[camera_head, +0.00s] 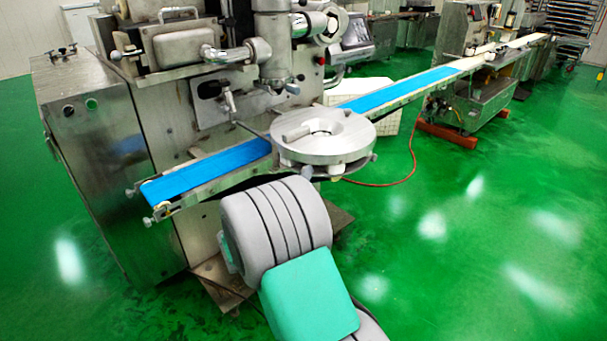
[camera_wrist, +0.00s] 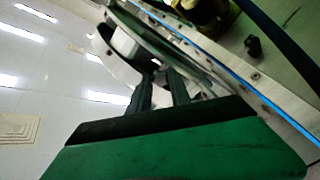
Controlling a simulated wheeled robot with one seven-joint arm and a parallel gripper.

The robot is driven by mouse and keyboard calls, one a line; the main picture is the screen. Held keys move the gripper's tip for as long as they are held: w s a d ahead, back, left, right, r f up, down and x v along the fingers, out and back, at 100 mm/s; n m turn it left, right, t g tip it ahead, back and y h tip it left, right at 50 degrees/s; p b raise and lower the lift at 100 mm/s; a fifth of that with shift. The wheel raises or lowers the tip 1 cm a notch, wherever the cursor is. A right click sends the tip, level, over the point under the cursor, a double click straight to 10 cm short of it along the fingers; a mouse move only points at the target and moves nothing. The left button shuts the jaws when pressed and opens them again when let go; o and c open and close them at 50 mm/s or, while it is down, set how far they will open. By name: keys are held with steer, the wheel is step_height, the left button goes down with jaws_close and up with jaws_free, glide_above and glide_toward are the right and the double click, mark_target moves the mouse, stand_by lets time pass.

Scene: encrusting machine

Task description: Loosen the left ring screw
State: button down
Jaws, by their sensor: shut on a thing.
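The round metal ring plate (camera_head: 345,150) sits over the blue conveyor belt at the front of the encrusting machine (camera_head: 185,50). In the wrist view its curved underside (camera_wrist: 172,45) shows above my gripper (camera_wrist: 161,80). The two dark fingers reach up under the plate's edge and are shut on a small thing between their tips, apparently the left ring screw. That screw is mostly hidden by the fingers, and its turn cannot be seen. In the head view my arm hides the gripper, which lies beneath the plate's near side.
The blue conveyor belt (camera_head: 212,176) runs from lower left under the plate to the upper right. A white crate (camera_head: 375,95) stands behind the plate, and a red hose (camera_head: 400,178) lies on the floor. The green floor (camera_head: 480,250) at right is clear.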

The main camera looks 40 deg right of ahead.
steer(key=shift+r+n+p, duration=0.1)
steer(key=shift+n+p, duration=8.65)
steer(key=shift+n, duration=6.05)
steer(key=c, duration=1.2)
jaws_free()
